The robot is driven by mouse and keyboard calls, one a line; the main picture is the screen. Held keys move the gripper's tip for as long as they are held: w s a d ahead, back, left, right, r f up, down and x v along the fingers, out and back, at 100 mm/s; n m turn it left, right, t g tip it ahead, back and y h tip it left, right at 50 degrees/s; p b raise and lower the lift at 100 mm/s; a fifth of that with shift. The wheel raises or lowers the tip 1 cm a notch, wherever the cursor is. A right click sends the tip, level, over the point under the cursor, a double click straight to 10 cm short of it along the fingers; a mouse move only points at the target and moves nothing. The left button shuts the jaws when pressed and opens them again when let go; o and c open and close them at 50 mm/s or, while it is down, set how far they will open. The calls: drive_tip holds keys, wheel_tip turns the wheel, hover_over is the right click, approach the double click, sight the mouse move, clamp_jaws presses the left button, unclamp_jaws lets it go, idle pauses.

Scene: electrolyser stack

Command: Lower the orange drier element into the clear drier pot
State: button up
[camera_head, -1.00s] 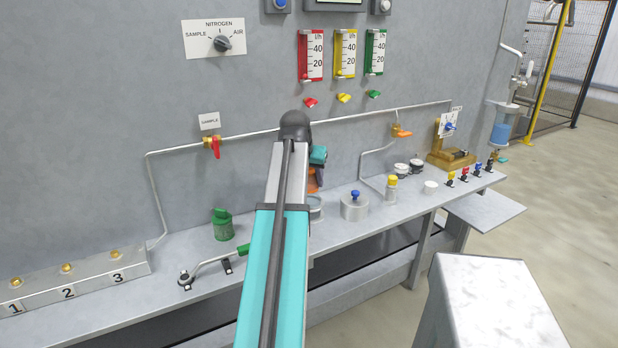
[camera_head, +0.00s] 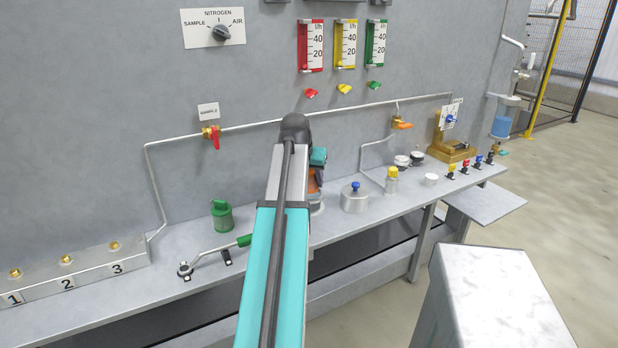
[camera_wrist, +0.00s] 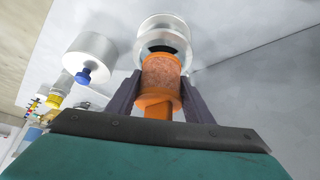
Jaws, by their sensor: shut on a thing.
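The orange drier element (camera_wrist: 160,80) is between the two dark fingers of my gripper (camera_wrist: 160,98) in the wrist view, and the gripper is shut on it. The clear drier pot (camera_wrist: 163,36) is right beyond the element's far end, and that end overlaps the pot's dark opening. I cannot tell how far the element is inside. In the head view my arm hides most of this; a strip of the orange element (camera_head: 315,186) shows just above the pot (camera_head: 316,208) on the bench.
A grey lidded pot with a blue knob (camera_head: 355,198) stands close to the right. A yellow-topped fitting (camera_head: 391,180) is farther right. A green can (camera_head: 222,216) and a green-handled wrench (camera_head: 215,257) are left of my arm. The wall panel rises behind.

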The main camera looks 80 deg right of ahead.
drive_tip(key=shift+f, duration=0.6)
drive_tip(key=shift+a, duration=0.1)
drive_tip(key=shift+a+f+b, duration=0.2)
drive_tip(key=shift+f+b, duration=0.1)
drive_tip(key=shift+f, duration=0.15)
drive_tip(key=o, duration=1.2)
drive_tip(key=shift+c, duration=0.2)
drive_tip(key=shift+r, duration=0.2)
